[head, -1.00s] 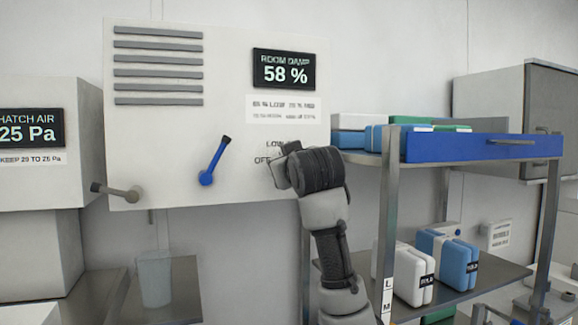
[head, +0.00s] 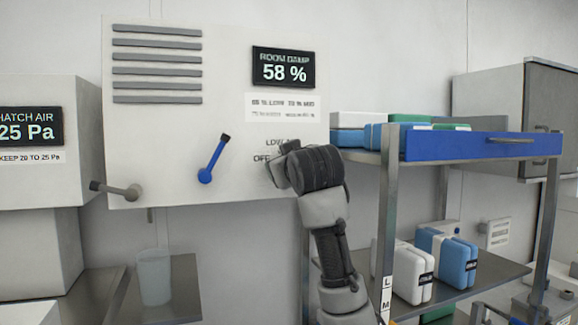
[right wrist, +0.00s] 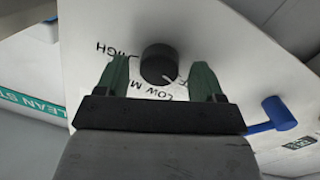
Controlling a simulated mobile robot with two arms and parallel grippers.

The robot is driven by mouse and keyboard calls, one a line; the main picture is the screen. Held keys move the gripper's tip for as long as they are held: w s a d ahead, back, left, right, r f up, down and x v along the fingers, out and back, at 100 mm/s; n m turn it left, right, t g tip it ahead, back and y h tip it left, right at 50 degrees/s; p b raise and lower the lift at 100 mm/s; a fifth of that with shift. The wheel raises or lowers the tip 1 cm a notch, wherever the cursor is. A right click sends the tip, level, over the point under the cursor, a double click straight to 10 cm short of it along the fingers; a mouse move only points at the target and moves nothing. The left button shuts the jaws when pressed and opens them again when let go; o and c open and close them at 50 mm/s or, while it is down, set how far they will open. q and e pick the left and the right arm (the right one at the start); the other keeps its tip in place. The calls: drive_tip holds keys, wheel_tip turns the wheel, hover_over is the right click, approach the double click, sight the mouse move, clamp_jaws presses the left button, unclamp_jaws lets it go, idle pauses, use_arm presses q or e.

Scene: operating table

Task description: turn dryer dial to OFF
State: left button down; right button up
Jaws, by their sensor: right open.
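The dryer is the large white wall box (head: 225,60) with vent slats and a display reading 58 %. Its black round dial (right wrist: 159,64) shows in the right wrist view, with HIGH and LOW lettering around it and a pale mark at its lower right edge. Which setting it points to is unclear. My right gripper (right wrist: 160,68) is open, its two green fingers on either side of the dial; contact cannot be told. In the head view my right gripper (head: 278,170) is at the box's lower right and hides the dial. My left gripper is not in view.
A blue lever (head: 213,160) is on the box left of my gripper; it also shows in the right wrist view (right wrist: 272,116). A grey lever (head: 117,190) sits at the lower left. A shelf rack with a blue drawer (head: 480,146) stands close on the right.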

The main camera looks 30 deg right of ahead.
drive_tip(key=b+v, duration=0.4)
drive_tip(key=v, duration=0.6)
drive_tip(key=shift+s+b, duration=0.3)
drive_tip(key=shift+s, duration=0.1)
drive_tip(key=shift+a+f, duration=0.1)
drive_tip(key=shift+a, duration=0.05)
